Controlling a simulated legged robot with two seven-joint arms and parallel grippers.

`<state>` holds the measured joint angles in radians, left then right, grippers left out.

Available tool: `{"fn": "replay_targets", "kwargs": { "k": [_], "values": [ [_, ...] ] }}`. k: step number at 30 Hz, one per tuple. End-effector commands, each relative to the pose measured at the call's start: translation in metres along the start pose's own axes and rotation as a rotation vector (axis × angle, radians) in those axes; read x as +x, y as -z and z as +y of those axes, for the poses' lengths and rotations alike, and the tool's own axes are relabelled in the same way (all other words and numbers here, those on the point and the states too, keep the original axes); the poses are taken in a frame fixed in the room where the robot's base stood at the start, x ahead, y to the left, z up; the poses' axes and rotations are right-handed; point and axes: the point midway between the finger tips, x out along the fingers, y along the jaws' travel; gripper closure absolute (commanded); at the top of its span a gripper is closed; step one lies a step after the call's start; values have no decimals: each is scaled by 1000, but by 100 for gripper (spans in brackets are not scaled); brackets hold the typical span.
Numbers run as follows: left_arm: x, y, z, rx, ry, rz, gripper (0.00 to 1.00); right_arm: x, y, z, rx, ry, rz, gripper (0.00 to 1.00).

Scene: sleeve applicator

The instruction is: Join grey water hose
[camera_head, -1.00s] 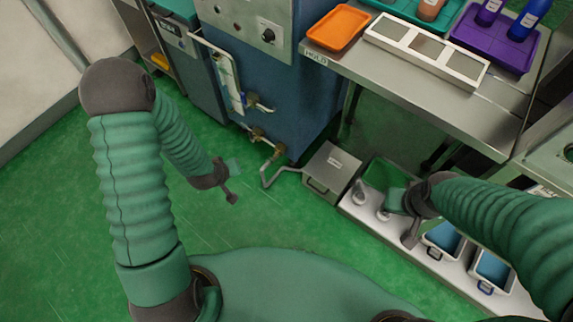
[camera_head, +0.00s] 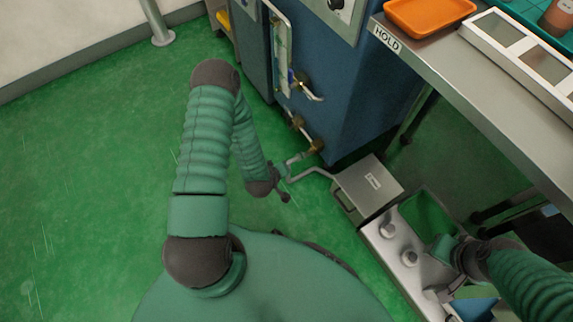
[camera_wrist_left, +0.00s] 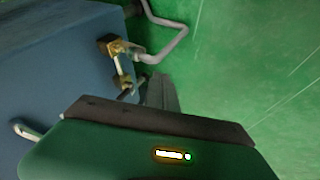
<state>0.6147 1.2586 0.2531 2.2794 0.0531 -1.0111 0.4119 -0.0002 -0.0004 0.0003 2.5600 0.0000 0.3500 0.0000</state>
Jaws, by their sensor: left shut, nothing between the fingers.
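The grey water hose (camera_head: 315,173) is a bent tube running from the metal box towards the lower brass fitting (camera_head: 316,146) on the blue cabinet. In the left wrist view, the hose (camera_wrist_left: 178,45) bends round to the lower brass fittings (camera_wrist_left: 117,47); I cannot tell whether its end is joined. My left gripper (camera_head: 284,171) is shut and empty beside the hose bend, partly covering it in the head view. Its grey fingers (camera_wrist_left: 161,94) reach towards the fittings in the wrist view. My right gripper (camera_head: 442,248) is over the bench at lower right; its jaws are unclear.
The metal box (camera_head: 369,187) stands on the green floor beside the blue cabinet (camera_head: 355,110). A low grey bench (camera_head: 385,258) with a green basin (camera_head: 425,213) is at right. A steel table (camera_head: 480,100) holds an orange tray (camera_head: 428,14). Floor at left is clear.

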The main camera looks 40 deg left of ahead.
Motion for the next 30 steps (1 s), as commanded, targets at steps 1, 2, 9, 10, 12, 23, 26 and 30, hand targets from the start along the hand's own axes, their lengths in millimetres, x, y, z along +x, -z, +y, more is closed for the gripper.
{"fn": "replay_targets", "kwargs": {
  "k": [1, 2, 9, 10, 12, 23, 26, 30],
  "values": [
    [14, -2, -2, 0, -1, 2, 100, 10, -2, 0, 0, 0, 0, 64],
    [20, -3, -3, 0, -1, 1, 100, 14, -4, 0, 0, 0, 0, 64],
    [75, -3, -4, -1, -1, 0, 100, 46, -11, 0, 1, 0, -1, 64],
    [82, -3, -4, -1, -2, 1, 100, 50, -12, 0, 0, 0, -1, 64],
    [96, -3, -3, 0, -2, 1, 100, 58, -14, 0, 0, 0, -1, 64],
    [107, 0, 35, 0, -2, -1, 100, 73, -17, 0, 1, 0, 0, 64],
    [107, 0, 35, 0, -1, -1, 100, 72, -17, 0, 1, 0, 0, 64],
    [107, 0, 35, 0, -1, -1, 100, 72, -17, 0, 0, 0, 0, 64]
  ]
}}
